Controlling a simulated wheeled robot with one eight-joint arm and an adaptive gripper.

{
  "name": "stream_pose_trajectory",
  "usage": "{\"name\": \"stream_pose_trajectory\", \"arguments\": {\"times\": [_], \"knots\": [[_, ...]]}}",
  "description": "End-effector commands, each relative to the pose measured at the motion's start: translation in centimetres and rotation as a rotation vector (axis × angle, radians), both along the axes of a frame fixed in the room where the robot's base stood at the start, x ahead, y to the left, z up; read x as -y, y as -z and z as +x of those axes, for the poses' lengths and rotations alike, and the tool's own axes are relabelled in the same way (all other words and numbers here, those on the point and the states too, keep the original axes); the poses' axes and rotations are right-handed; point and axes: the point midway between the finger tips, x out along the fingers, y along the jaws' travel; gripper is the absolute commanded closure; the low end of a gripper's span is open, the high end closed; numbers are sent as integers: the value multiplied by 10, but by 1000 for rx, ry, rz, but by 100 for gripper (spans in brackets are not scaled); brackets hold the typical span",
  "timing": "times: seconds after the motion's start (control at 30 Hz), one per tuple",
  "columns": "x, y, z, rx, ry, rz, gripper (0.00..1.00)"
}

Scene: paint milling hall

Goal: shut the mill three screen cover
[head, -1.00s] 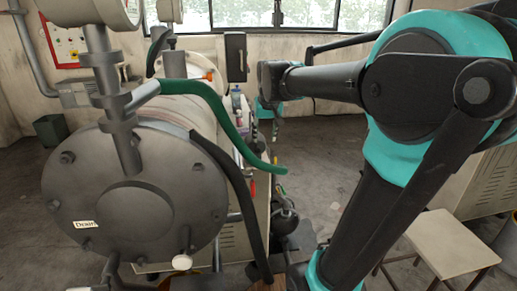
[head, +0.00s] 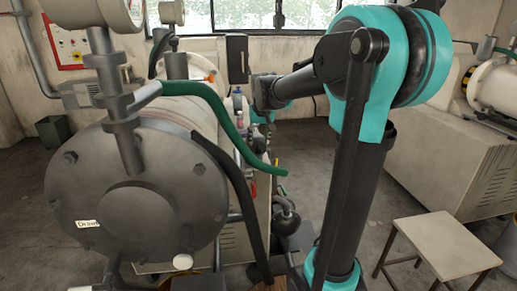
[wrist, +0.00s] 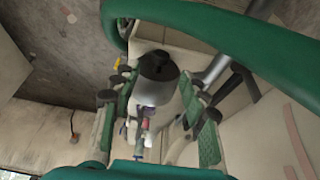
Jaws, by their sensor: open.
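A large grey mill drum (head: 130,200) with a bolted round end and a "Drain" label fills the left of the head view. A dark upright rectangular panel (head: 237,58) stands behind it; I cannot tell whether it is the screen cover. My gripper (wrist: 157,135) is open, its green-padded fingers spread in the wrist view. A dark round-ended cylinder (wrist: 158,72) and small coloured fittings (wrist: 140,140) show between the fingers; I see no clear grip on them. In the head view the gripper is mostly hidden near the drum's right side.
A green hose (head: 215,105) curves over the drum's right side and shows close by in the wrist view (wrist: 230,35). A black hose (head: 240,185) runs down in front. A stool (head: 445,245) stands at the right, with another machine (head: 450,160) behind. Some floor between is clear.

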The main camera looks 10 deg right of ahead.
Motion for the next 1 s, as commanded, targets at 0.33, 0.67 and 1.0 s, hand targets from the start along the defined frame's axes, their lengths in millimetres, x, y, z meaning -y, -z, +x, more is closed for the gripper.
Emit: {"name": "stream_pose_trajectory", "arguments": {"times": [0.33,0.67,1.0], "knots": [[0,47,20,0,0,0,56],[0,54,22,0,0,0,56],[0,54,22,0,0,0,87]]}}
